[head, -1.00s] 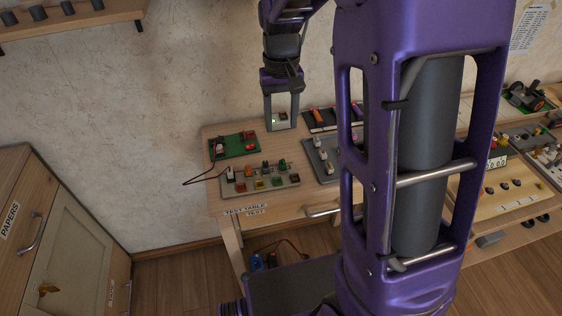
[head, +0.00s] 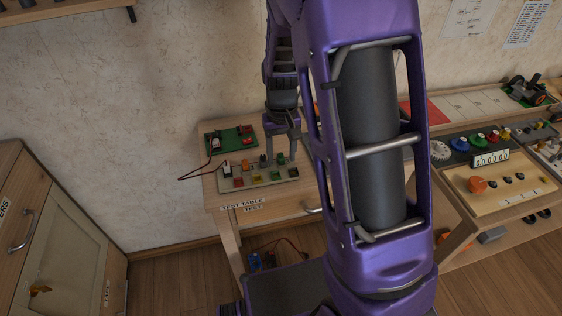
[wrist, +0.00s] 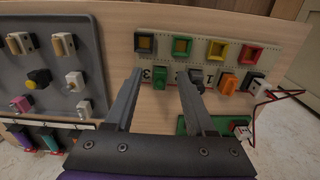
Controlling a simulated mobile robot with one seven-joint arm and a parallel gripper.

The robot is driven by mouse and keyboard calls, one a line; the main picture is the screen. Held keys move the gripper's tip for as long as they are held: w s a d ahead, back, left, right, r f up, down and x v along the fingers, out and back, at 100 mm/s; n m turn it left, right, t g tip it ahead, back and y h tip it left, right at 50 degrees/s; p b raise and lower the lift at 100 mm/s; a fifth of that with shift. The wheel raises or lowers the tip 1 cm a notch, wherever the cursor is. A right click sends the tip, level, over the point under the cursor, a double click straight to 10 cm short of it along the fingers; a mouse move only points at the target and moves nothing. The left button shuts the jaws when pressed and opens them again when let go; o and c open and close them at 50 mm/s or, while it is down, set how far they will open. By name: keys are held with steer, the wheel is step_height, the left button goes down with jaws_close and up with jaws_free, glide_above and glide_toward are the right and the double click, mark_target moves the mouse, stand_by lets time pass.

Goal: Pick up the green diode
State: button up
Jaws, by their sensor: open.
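The green diode (wrist: 166,78) is a small green block standing on the pale perforated strip (wrist: 200,62); in the head view it shows at the strip's back right (head: 280,158). My gripper (wrist: 161,82) is open above the strip, with one finger on each side of the green diode in the wrist view. In the head view my gripper (head: 283,157) reaches down over the right part of the strip. I cannot tell whether the fingers touch the diode or how far down beside it they are.
Beside the diode stand a grey part, an orange part (wrist: 228,83) and a white-and-black part on the strip. Coloured square frames line its other side. A green board (head: 229,140) with a red wire lies behind. A grey tray (wrist: 50,92) of parts is at left in the wrist view.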

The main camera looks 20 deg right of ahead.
jaws_close()
steer(key=shift+r, duration=0.1)
stand_by(0.4)
